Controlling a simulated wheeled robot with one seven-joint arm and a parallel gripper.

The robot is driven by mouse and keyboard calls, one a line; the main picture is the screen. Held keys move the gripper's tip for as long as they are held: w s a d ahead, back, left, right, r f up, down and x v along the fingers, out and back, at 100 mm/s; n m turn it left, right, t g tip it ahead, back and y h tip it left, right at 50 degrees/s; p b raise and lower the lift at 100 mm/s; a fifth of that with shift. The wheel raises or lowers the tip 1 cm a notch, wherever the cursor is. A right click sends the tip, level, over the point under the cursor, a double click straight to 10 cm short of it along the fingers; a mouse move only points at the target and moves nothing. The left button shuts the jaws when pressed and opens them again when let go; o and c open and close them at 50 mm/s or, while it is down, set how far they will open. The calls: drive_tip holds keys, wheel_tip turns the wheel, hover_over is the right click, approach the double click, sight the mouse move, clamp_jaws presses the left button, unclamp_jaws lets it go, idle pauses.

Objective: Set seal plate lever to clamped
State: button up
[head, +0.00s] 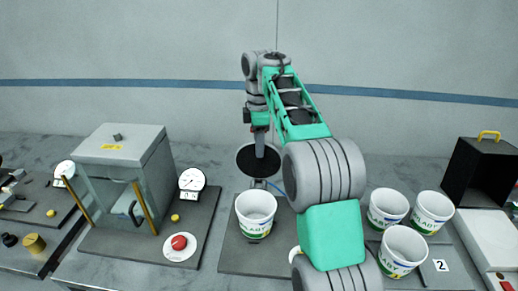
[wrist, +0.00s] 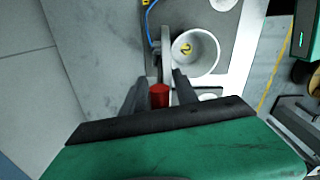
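In the wrist view a red cylindrical knob (wrist: 160,96) shows between the two dark fingers of my gripper (wrist: 161,78). There are visible gaps on both sides of the knob, so the gripper is open and not closed on it. It looks like the handle end of the seal plate lever; its set position cannot be told. A narrow grey upright part (wrist: 166,68) stands just beyond it. In the head view my gripper (head: 259,148) points down at a black round disc (head: 249,165), whose link to the lever is unclear. The knob is hidden there.
A white cup (head: 256,210) stands in front of the disc; a white round cup shows in the wrist view (wrist: 197,52). More cups (head: 388,208) stand right. A grey box (head: 125,170), a dial gauge (head: 192,181) and a red button (head: 179,242) are left.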

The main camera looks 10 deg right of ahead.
drive_tip(key=shift+f, duration=0.25)
drive_tip(key=c, duration=0.8)
drive_tip(key=shift+r, duration=0.1)
drive_tip(key=shift+r, duration=0.15)
idle(0.7)
